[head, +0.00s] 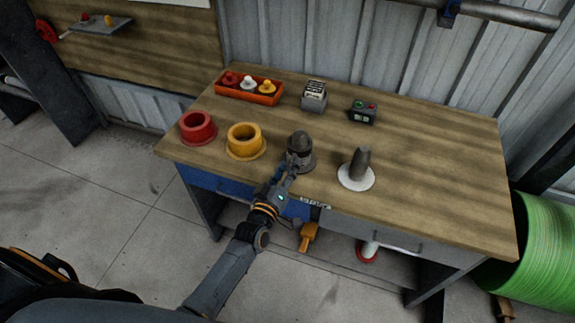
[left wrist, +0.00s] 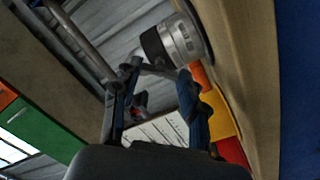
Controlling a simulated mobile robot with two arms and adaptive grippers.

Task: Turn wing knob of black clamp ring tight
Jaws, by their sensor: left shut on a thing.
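The black clamp ring (head: 301,165) sits on the workbench around the foot of a dark grey, round-topped spout (head: 299,141). My left gripper (head: 291,164) is at its near left side. In the left wrist view a silver cylinder with a black band (left wrist: 168,45) stands just beyond the fingers. The left gripper (left wrist: 158,78) shows there with one finger on each side of a small dark piece (left wrist: 155,70), which looks like the wing knob. It is shut on it; the knob is mostly hidden by the fingers in the head view. My right gripper is in neither view.
Left of the clamp stand a yellow ring (head: 244,140) and a red ring (head: 198,127). To its right is a white flange (head: 352,182) with a grey cone. Behind are an orange tray (head: 262,99), a grey box (head: 314,96) and a button box (head: 362,112). The bench's right side is clear.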

